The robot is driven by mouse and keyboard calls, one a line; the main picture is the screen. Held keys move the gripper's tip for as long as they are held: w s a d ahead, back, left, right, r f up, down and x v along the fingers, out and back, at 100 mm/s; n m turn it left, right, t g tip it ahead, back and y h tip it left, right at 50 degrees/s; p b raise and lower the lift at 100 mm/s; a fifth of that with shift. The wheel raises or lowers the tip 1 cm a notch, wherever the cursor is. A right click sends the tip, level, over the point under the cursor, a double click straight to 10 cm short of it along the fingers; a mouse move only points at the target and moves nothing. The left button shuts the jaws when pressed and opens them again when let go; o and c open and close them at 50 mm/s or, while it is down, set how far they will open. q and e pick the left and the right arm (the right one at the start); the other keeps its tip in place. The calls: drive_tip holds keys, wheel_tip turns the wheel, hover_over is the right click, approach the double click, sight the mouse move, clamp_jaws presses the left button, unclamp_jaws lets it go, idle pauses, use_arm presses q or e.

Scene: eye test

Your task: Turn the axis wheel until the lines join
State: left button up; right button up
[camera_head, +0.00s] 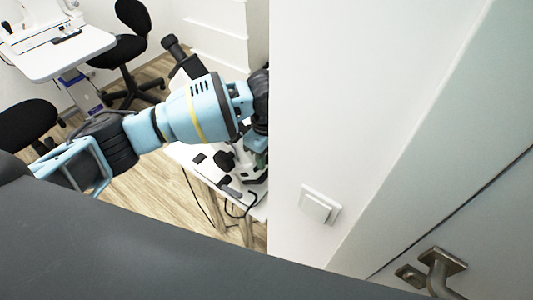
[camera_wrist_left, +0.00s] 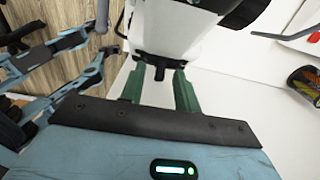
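A white and black instrument (camera_head: 226,160) stands on a white table, largely hidden by my left arm and the white wall edge. Its white body (camera_wrist_left: 175,28) fills the top of the left wrist view, with a dark underside. A short black stub (camera_wrist_left: 160,72) points down from it; I cannot tell whether this is the axis wheel. No lines are visible. My left gripper (camera_wrist_left: 160,82) has two green fingers apart, one on each side of the stub, with gaps visible. In the head view its green fingers (camera_head: 262,150) show partly at the wall edge.
A white wall (camera_head: 350,90) with a light switch (camera_head: 319,205) stands close on the right, beside a door handle (camera_head: 440,265). Black chairs (camera_head: 125,45) and a white side table (camera_head: 55,52) stand at the left. A colourful container (camera_wrist_left: 306,82) is at right in the wrist view.

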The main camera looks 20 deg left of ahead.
use_arm(q)
clamp_jaws()
drive_tip(key=shift+w+d+n+g, duration=0.2)
drive_tip(key=shift+w+n+g, duration=0.4)
drive_tip(key=shift+w+d+f+n+g+y, duration=0.15)
drive_tip(key=shift+w+n+g+y, duration=0.15)
drive_tip(key=shift+w+n+g, duration=0.35)
